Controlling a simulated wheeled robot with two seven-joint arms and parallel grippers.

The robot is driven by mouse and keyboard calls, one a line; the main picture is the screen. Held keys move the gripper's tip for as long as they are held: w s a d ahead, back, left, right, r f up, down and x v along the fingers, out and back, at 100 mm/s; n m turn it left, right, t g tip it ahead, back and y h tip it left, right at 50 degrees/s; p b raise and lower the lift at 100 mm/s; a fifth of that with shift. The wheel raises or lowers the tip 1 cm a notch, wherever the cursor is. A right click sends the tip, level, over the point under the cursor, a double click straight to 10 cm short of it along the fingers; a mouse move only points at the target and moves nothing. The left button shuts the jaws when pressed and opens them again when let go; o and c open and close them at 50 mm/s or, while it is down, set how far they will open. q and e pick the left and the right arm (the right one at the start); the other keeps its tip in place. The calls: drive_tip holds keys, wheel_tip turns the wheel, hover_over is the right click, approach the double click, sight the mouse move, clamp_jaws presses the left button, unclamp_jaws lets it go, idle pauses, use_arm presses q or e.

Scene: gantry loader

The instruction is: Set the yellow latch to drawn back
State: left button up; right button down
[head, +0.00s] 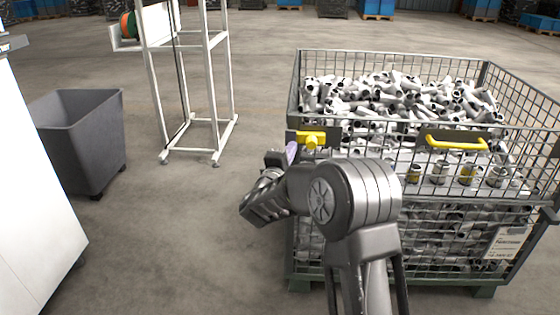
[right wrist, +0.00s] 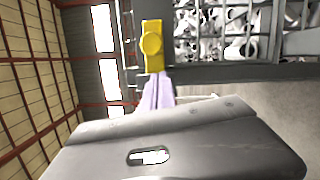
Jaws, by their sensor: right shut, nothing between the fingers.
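The yellow latch (head: 312,140) sits on a dark plate at the upper left of the wire crate's (head: 432,132) front. In the right wrist view the yellow latch (right wrist: 152,45) shows as a bar with a round knob. My right gripper (head: 291,152) is at the crate's left front corner, just left of and below the latch. Its pale purple fingers (right wrist: 157,92) are shut and empty, and their tips appear close to the latch. I cannot tell whether they touch it. My right arm hides part of the crate front. My left gripper is not in view.
The crate holds many grey pipe fittings (head: 400,100). A yellow handle (head: 456,143) is on its front, right of the latch. A white frame (head: 190,90) stands behind left, a grey bin (head: 85,140) at far left, and a white cabinet (head: 30,190) nearer. Floor between is clear.

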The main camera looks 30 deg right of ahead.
sight(312, 147)
drive_tip(key=shift+s+d+r, duration=0.25)
drive_tip(key=shift+s+d, duration=0.4)
drive_tip(key=shift+d, duration=0.15)
drive_tip(key=shift+s+d+r, duration=0.15)
drive_tip(key=shift+s+d, duration=0.1)
drive_tip(key=shift+d, duration=0.1)
drive_tip(key=shift+s+d+p, duration=0.75)
drive_tip(key=shift+d+p, duration=0.15)
drive_tip(key=shift+d, duration=0.1)
